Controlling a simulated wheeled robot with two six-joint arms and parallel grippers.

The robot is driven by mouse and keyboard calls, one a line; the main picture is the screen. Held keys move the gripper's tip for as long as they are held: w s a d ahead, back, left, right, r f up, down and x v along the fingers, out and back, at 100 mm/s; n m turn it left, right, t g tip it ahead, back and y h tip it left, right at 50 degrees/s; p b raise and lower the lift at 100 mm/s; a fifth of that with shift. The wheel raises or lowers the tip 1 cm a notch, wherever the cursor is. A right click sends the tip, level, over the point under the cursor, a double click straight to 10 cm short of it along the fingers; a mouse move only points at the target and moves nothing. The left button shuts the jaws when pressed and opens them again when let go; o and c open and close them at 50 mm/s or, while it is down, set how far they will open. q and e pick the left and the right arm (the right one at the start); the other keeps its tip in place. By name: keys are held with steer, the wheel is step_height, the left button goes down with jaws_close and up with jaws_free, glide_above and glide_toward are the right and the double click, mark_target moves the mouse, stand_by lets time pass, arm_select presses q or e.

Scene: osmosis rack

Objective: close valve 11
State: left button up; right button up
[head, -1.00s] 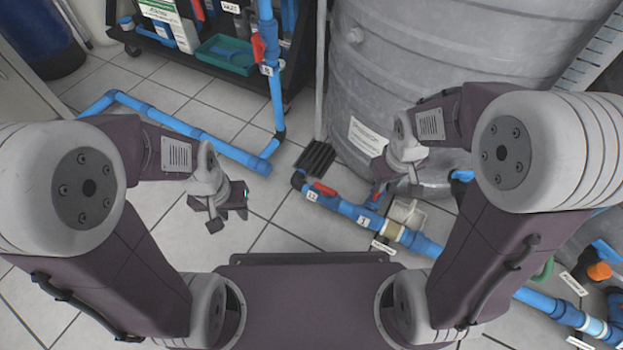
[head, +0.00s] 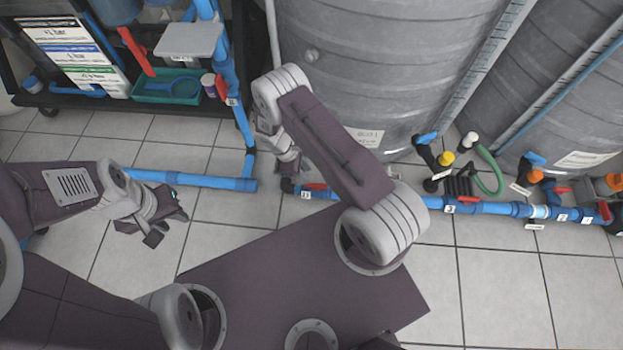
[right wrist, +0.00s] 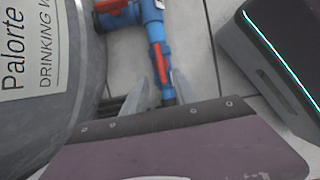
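A valve with a red handle (head: 316,186) and a white tag that seems to read 11 (head: 306,195) sits on the low blue pipe, beside a black elbow. In the right wrist view a red handle (right wrist: 160,62) lies roughly along a blue pipe, just beyond the fingertips; its tag is not readable there, but it looks like the same valve. My right gripper (head: 290,172) is close to the elbow, partly hidden by my arm. In its wrist view the right gripper (right wrist: 161,88) has its fingers apart and empty. My left gripper (head: 158,222) is open and empty above the floor tiles.
A large grey tank (head: 390,70) stands right behind the valve. Another blue pipe (head: 195,180) ends to the left of it. A dark rack with a green tray (head: 168,87) is at the back left. More valves line the pipe (head: 490,208) to the right.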

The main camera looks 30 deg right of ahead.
mark_target(316, 184)
steer(key=b+x, duration=0.5)
steer(key=x, duration=0.4)
steer(key=shift+a+b, duration=0.1)
steer(key=shift+b, duration=0.25)
jaws_close()
